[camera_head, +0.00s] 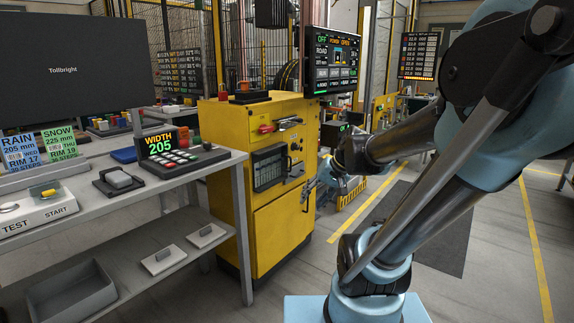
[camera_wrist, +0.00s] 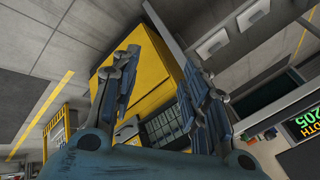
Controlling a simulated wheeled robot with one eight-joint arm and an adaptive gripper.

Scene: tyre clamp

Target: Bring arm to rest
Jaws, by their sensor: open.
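My arm (camera_head: 485,100) fills the right side of the head view, light blue with dark links. It rises from its base, bends at the top right and reaches back left. My gripper (camera_head: 318,188) is in front of the right side of the yellow cabinet (camera_head: 285,228), above the floor. In the wrist view my gripper (camera_wrist: 166,75) is open, with its two fingers apart and nothing between them. The yellow cabinet (camera_wrist: 155,65) shows behind and between the fingers. In the head view the fingers are small and partly hidden by the wrist.
A grey workbench (camera_head: 215,163) with a width keypad (camera_head: 180,160), card displays and a test box (camera_head: 35,210) stands at the left. A monitor (camera_head: 330,60) is above the cabinet's right side. Floor with yellow lines and a dark mat (camera_head: 440,235) lies open at the right.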

